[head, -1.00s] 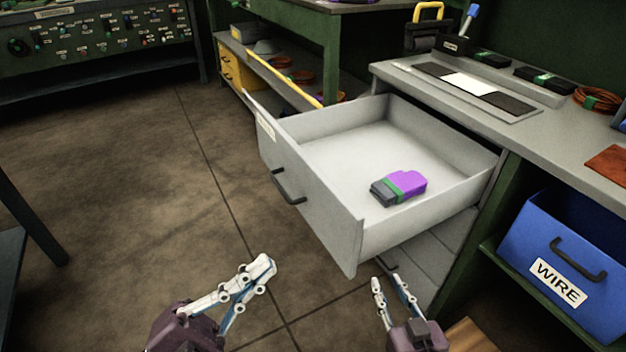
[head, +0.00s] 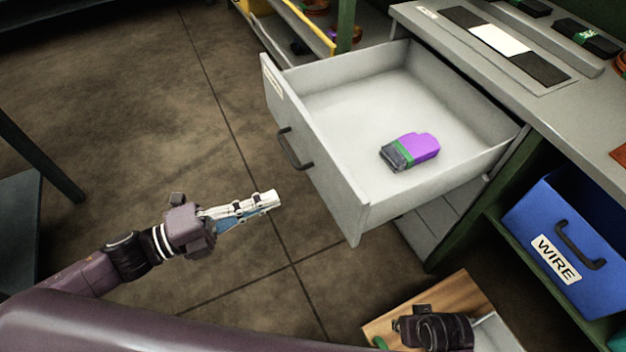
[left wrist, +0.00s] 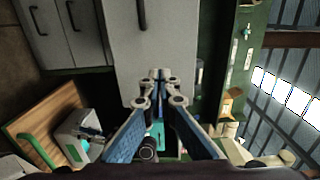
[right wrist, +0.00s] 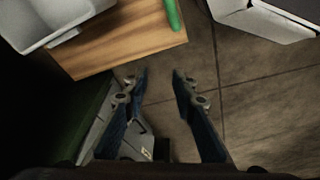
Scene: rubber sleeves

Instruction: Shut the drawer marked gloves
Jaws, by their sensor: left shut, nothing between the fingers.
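The grey drawer (head: 345,195) stands pulled out from the bench, with a black handle (head: 291,150) on its front. A label (head: 272,80) sits at the front's far upper corner, too small to read. A purple and grey glove bundle (head: 412,151) with a green band lies inside. My left gripper (head: 274,200) is shut and empty, just left of the drawer front and apart from it. In the left wrist view its fingertips (left wrist: 158,76) point at a grey drawer front (left wrist: 165,45). My right gripper (right wrist: 157,75) is open and empty; its fingers are hidden in the head view.
A blue bin marked WIRE (head: 575,235) sits on the green shelf at right. A wooden-sided box (head: 455,295) with a green handle is low by my right wrist. The bench top (head: 425,20) is above the drawer. Floor left of the drawer is clear.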

